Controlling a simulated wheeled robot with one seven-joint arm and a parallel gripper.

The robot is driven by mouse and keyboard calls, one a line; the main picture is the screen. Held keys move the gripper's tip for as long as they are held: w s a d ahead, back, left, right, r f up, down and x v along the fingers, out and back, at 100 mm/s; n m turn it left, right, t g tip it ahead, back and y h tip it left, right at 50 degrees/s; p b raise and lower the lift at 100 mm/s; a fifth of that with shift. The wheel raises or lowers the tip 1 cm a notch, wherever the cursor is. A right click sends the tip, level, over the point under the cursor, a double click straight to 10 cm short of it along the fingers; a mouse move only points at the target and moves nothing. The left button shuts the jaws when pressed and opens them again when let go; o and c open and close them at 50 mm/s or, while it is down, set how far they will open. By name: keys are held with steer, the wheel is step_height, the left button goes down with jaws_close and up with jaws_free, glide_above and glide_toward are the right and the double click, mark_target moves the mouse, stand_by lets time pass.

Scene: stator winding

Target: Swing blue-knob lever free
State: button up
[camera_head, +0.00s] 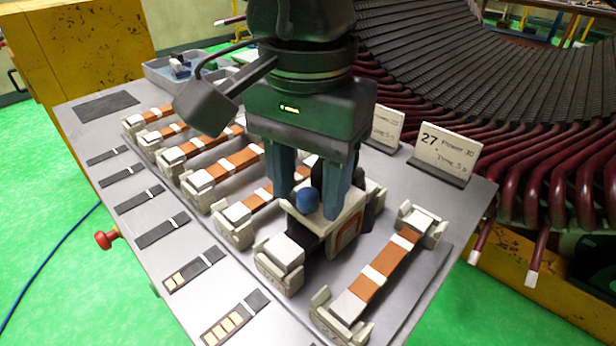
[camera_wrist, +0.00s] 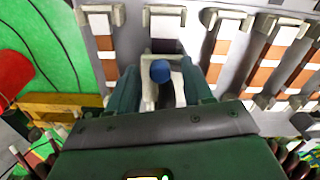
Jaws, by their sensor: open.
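The blue knob (camera_head: 307,199) sits on top of a beige and dark clamp-like device (camera_head: 345,225) on the table's right half. The lever itself is mostly hidden below the knob and behind my fingers. My gripper (camera_head: 308,204) points down over the device, with its two blue-grey fingers apart on either side of the knob. In the wrist view the blue knob (camera_wrist: 160,71) shows between the fingers of my gripper (camera_wrist: 160,82), with a visible gap to each finger. I cannot tell how deep the fingertips reach beside it.
Several copper-and-white bars (camera_head: 388,263) lie in beige holders along the grey table (camera_head: 125,260). A sign reading 27 (camera_head: 445,150) stands at the back right. The large stator (camera_head: 480,80) with dark red coil ends is behind the table. A red knob (camera_head: 105,240) sticks out at the left edge.

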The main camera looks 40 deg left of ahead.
jaws_close()
stand_by(0.4)
